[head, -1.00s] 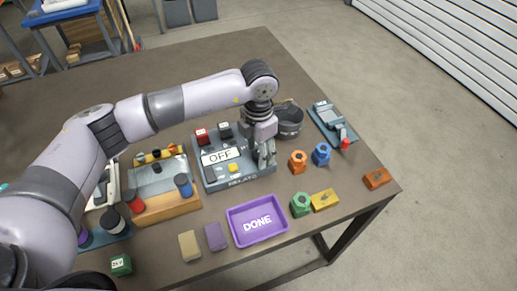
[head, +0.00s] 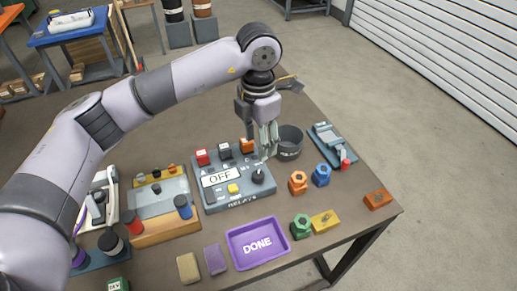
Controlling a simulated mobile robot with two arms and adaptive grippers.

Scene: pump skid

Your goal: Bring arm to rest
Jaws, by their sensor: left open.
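My left gripper (head: 266,142) hangs from my left arm, fingers pointing down, above the right side of the grey relay panel (head: 215,205). It is open, with nothing visible between its fingers. The panel has an "OFF" label (head: 220,177), a black knob (head: 258,177), a yellow button (head: 233,188), and red (head: 202,157), dark (head: 225,150) and orange (head: 247,146) blocks along its back. The fingertips appear close behind the knob; I cannot tell the exact gap. My right gripper is not in view.
A dark round container (head: 289,145) stands just right of the gripper. A purple "DONE" tray (head: 232,252) lies in front. The table's back left is bare.

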